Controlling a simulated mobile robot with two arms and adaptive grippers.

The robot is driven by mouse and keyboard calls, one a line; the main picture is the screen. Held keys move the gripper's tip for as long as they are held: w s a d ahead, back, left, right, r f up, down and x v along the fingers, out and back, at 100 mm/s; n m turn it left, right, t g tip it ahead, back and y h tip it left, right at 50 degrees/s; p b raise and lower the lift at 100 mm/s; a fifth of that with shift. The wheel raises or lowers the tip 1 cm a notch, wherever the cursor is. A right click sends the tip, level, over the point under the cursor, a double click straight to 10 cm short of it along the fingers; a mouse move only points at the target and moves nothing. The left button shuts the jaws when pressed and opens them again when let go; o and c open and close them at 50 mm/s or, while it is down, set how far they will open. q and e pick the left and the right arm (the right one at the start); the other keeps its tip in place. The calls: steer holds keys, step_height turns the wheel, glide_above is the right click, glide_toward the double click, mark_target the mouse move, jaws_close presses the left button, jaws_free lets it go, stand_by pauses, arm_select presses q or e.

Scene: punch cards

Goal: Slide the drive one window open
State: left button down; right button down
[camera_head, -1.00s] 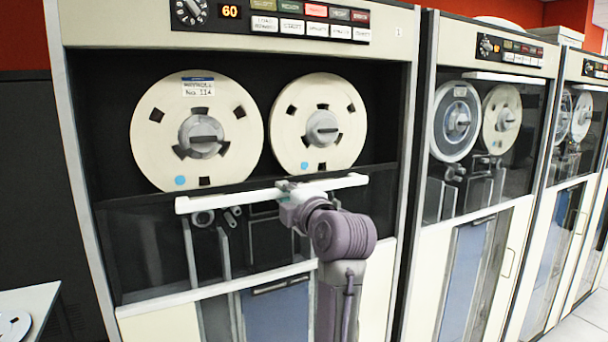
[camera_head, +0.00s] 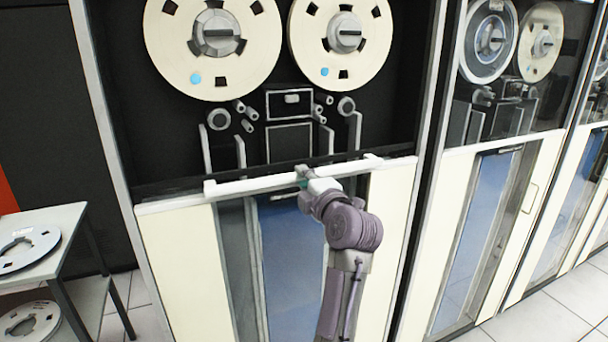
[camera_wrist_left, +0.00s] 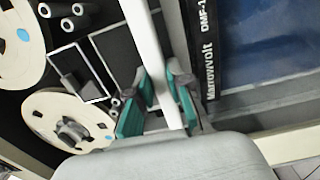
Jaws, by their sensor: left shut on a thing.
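Drive one is the large tape cabinet (camera_head: 168,228) at the left of the head view, with two cream reels, the left one (camera_head: 213,40) and the right one (camera_head: 341,38). Its window's white handle bar (camera_head: 245,186) lies level with the top of the cream lower panels. The reels and tape guides show clear above it. My left gripper (camera_head: 304,177) is shut on the bar near its middle. In the left wrist view, the green pads of the gripper (camera_wrist_left: 160,98) sit either side of the white bar (camera_wrist_left: 144,35). My right gripper is not in view.
More tape drives (camera_head: 440,225) stand to the right, the nearest with its handle bar out of view. A small table (camera_head: 72,222) with a reel (camera_head: 27,248) on it stands at lower left, with another reel (camera_head: 30,322) below. Tiled floor shows in front.

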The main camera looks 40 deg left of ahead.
arm_select(q)
steer(key=c, duration=1.1)
jaws_free()
steer(key=shift+w+f, duration=0.1)
steer(key=shift+w, duration=0.05)
step_height(320, 180, up, 10)
steer(key=shift+r, duration=0.1)
